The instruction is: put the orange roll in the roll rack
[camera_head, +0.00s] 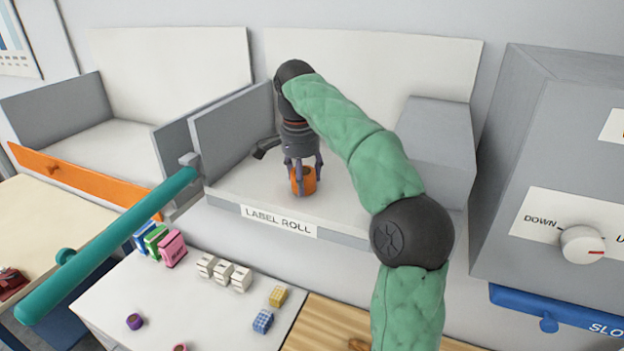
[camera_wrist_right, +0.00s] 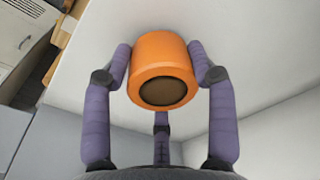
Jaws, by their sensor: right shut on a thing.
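The orange roll (camera_head: 303,184) is a short cylinder with a dark round end. It is in the grip of my right gripper (camera_head: 303,170), which points down inside the bay labelled LABEL ROLL. In the right wrist view, the purple fingers of my right gripper (camera_wrist_right: 162,85) close around the orange roll (camera_wrist_right: 160,52). I cannot tell whether the roll touches the bay floor (camera_head: 252,190). My left gripper is out of view.
A teal bar (camera_head: 120,235) stretches across the left front of the bay. An orange panel (camera_head: 85,178) fronts the neighbouring bay. Small boxes (camera_head: 223,271) and a purple roll (camera_head: 134,321) sit on the white table. A grey machine with a knob (camera_head: 582,244) stands right.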

